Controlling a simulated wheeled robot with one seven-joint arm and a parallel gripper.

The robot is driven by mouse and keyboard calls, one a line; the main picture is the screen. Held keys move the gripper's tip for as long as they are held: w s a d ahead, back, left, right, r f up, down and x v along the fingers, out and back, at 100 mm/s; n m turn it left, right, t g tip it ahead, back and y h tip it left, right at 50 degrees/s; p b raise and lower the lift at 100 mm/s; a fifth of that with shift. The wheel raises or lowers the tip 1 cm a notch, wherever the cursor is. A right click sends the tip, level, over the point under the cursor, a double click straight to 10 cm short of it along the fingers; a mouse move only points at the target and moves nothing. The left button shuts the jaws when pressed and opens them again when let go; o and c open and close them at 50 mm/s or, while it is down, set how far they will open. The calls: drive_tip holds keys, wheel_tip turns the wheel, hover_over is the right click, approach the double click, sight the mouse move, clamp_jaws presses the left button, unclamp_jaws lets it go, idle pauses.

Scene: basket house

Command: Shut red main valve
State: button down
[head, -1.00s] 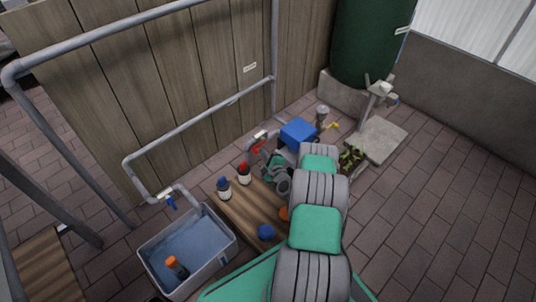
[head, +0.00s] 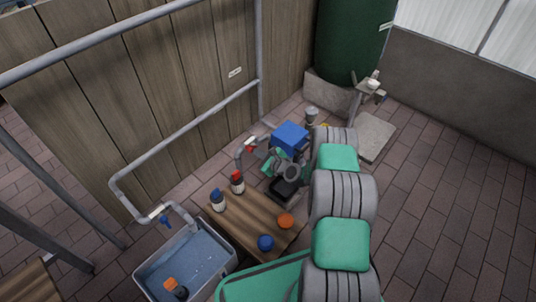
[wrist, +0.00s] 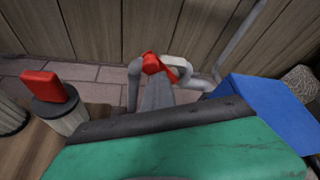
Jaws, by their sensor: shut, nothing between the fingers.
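The red main valve handle (head: 250,148) sits on a grey pipe beside the wooden fence in the head view. In the wrist view the red handle (wrist: 152,63) is near the middle, at the top of the bent pipe with a pale fitting to its right. My gripper (wrist: 157,88) is shut and empty, its grey fingers pointing at the handle. The fingertips overlap the handle's lower edge in the picture; I cannot tell whether they touch it. In the head view my gripper (head: 268,161) is just right of and below the handle, partly hidden by my arm.
A blue box (head: 290,137) stands close on the right. A wooden table (head: 245,217) holds a red-topped bottle (head: 237,183), a blue-topped bottle (head: 217,201), an orange knob (head: 285,220) and a blue knob (head: 265,243). A water basin (head: 190,262) is at lower left. Paving is clear on the right.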

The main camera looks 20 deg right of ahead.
drive_tip(key=shift+w+d+r+b, duration=0.35)
drive_tip(key=shift+w+d+r, duration=0.2)
drive_tip(key=shift+r, duration=0.2)
drive_tip(key=shift+d, duration=0.1)
idle(1.1)
